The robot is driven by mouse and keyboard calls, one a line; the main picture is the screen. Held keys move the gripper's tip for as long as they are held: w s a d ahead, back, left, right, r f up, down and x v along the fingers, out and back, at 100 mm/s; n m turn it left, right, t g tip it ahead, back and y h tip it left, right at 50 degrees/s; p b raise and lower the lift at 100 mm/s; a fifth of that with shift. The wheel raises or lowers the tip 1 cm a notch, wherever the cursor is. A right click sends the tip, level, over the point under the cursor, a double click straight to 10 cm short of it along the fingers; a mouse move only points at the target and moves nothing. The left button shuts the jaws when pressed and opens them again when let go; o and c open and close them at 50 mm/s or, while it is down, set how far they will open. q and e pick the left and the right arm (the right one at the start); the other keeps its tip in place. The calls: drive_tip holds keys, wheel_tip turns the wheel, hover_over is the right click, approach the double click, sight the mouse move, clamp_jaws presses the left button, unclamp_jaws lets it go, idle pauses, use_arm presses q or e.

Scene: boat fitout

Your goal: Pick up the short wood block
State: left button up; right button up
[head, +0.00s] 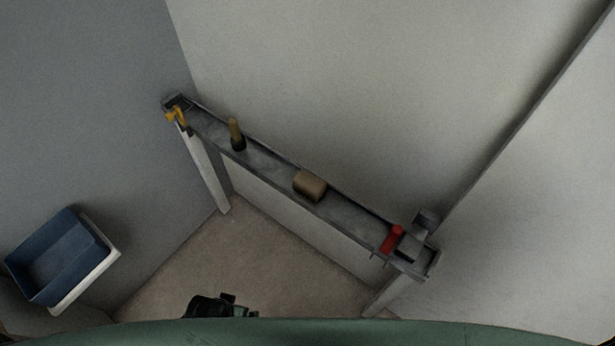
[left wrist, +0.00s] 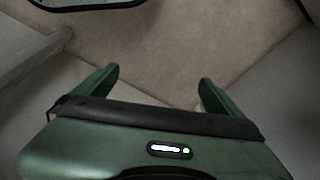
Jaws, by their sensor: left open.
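The short wood block (head: 310,185) is a small brown block lying near the middle of a narrow grey shelf (head: 268,162) along the wall. Nothing touches it from my side. My left gripper (left wrist: 158,85) shows in the left wrist view with its two green fingers spread and nothing between them, over the beige floor. In the head view a dark gripper part (head: 222,306) shows at the bottom edge, low and well apart from the block; its fingers are hard to make out. The block does not show in the left wrist view. My right gripper is not seen.
On the shelf stand a yellow-handled dark tool (head: 236,134) left of the block and a red item (head: 393,239) at the right end. A yellow clamp-like thing (head: 176,115) is at the left end. A blue bin (head: 60,258) is at far left. The floor (head: 250,250) is clear.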

sight(307, 184)
use_arm(q)
drive_tip(key=w+d+r+m+t+h+p, duration=0.1)
drive_tip(key=w+d+r+p, duration=0.3)
drive_tip(key=r, duration=0.9)
drive_tip(key=w+d+r+t, duration=0.2)
drive_tip(key=w+r, duration=0.3)
drive_tip(key=r, duration=0.7)
drive_tip(key=w+d+m+h, duration=0.1)
drive_tip(key=w+d, duration=0.3)
drive_tip(key=w, duration=0.1)
drive_tip(key=w+d+m+t+h, duration=0.1)
drive_tip(key=w+d, duration=0.3)
drive_tip(key=w, duration=0.1)
drive_tip(key=w+d+r+m+t+h, duration=0.1)
drive_tip(key=w+d, duration=0.3)
drive_tip(key=w, duration=0.1)
drive_tip(key=shift+w+d+h+p, duration=0.1)
drive_tip(key=shift+h+p, duration=0.3)
drive_tip(key=shift+p+x, duration=0.45)
drive_tip(key=shift+x, duration=2.75)
drive_tip(key=shift+w, duration=0.1)
drive_tip(key=shift+r, duration=0.1)
drive_tip(key=c, duration=1.5)
